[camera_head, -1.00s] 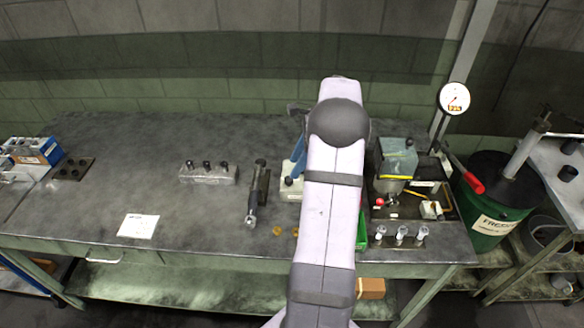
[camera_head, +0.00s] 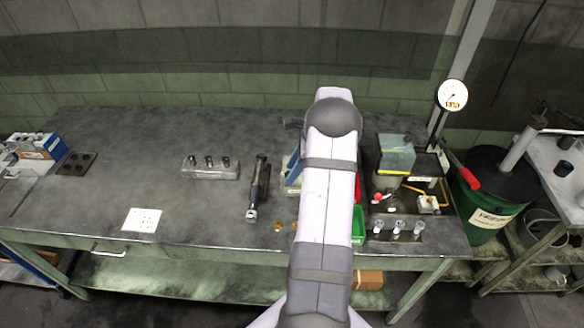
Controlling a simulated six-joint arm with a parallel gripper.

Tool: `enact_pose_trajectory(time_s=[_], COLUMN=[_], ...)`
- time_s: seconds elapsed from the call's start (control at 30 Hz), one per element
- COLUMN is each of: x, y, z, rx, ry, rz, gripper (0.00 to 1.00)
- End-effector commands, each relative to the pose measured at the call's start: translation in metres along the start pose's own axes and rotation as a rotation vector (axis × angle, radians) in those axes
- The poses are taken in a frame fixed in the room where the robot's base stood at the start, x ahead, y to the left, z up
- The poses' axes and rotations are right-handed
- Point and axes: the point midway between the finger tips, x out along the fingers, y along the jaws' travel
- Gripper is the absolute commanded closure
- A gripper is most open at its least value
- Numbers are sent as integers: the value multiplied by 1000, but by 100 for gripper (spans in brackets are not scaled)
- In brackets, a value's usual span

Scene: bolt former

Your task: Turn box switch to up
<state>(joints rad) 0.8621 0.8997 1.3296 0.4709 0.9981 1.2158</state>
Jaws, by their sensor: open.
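My arm (camera_head: 328,205) reaches from the bottom over the middle-right of the workbench. Its far end hides my gripper, so no fingertips show. A dark piece (camera_head: 292,123) sticks out left of the arm's end; I cannot tell whether it belongs to my wrist. A small pale box (camera_head: 429,204) with a yellow cable sits on the dark plate at the bench's right, below the grey-green machine (camera_head: 396,155). It may be the box switch, but its switch position is too small to read. My arm partly covers another pale box with blue (camera_head: 291,172).
A red-knobbed stick (camera_head: 379,197) stands on the dark plate. A green bin (camera_head: 358,226) and several clear cylinders (camera_head: 398,228) are near the front edge. A dark tool (camera_head: 258,188) and a clear block (camera_head: 211,170) lie left of my arm. The bench's left-middle is mostly clear.

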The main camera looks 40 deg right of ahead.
Motion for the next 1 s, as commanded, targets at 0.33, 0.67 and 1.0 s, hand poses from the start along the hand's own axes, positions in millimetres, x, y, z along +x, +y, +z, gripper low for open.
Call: enact_pose_trajectory(time_s=[0.33,0.67,1.0], x=[5,4,4], y=[0,0,-1], z=[0,0,0], rx=[1,-1,-76], ry=[0,0,-1], rz=[1,1,31], gripper=[58,99,99])
